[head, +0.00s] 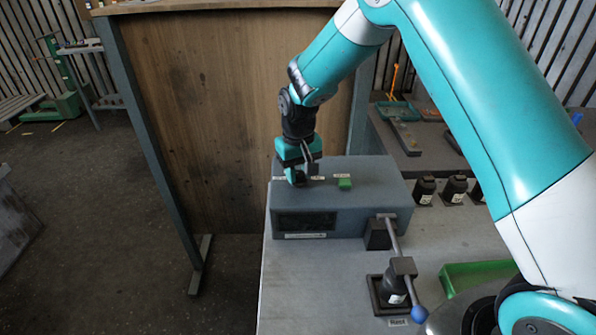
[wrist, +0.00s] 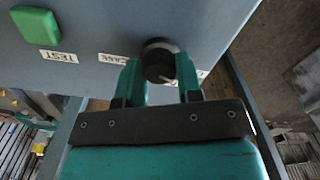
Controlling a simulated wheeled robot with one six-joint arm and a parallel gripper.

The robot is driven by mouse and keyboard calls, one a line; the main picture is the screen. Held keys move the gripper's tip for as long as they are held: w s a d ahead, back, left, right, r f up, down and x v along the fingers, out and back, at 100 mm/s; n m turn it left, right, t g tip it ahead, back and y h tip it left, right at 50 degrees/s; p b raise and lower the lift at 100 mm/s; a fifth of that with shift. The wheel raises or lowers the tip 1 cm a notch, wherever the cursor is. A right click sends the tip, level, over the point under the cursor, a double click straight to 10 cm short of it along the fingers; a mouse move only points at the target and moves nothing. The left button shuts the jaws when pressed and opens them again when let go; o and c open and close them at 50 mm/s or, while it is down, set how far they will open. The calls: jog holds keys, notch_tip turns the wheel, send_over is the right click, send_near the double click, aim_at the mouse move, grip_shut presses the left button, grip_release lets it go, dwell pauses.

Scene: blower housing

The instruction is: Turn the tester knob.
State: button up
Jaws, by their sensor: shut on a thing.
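The tester (head: 330,197) is a grey-blue box on the table, with labels and a green button (head: 344,183) on its top. In the wrist view the green button (wrist: 36,26) is at the upper left, beside a label reading TEST. The tester knob (wrist: 159,60) is round and black with a pale pointer mark, next to a label reading CASE. My gripper (wrist: 158,75) has its two teal fingers on either side of the knob and is shut on it. In the head view my gripper (head: 298,180) is at the tester's top left and hides most of the knob.
In front of the tester stands a lever clamp with a blue ball handle (head: 419,314) and a black part under it. A green tray (head: 475,275) lies to the right. Several black parts (head: 455,188) stand right of the tester. A wooden panel (head: 215,120) rises behind.

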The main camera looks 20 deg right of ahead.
aim_at(298, 173)
jog(key=shift+r, duration=0.1)
jog(key=o, duration=0.9)
jog(key=shift+o, duration=0.2)
notch_tip(298, 173, up, 17)
jog(key=b, duration=0.3)
jog(key=shift+r, duration=0.2)
jog(key=s+a+f+n+y, duration=0.1)
jog(key=s+a+n+y, duration=0.1)
jog(key=s, duration=1.3)
jog(key=s+a+n+y, duration=0.2)
jog(key=s+a+n, duration=0.1)
jog(key=s, duration=1.3)
jog(key=shift+f+n, duration=0.35)
jog(key=shift+n, duration=0.25)
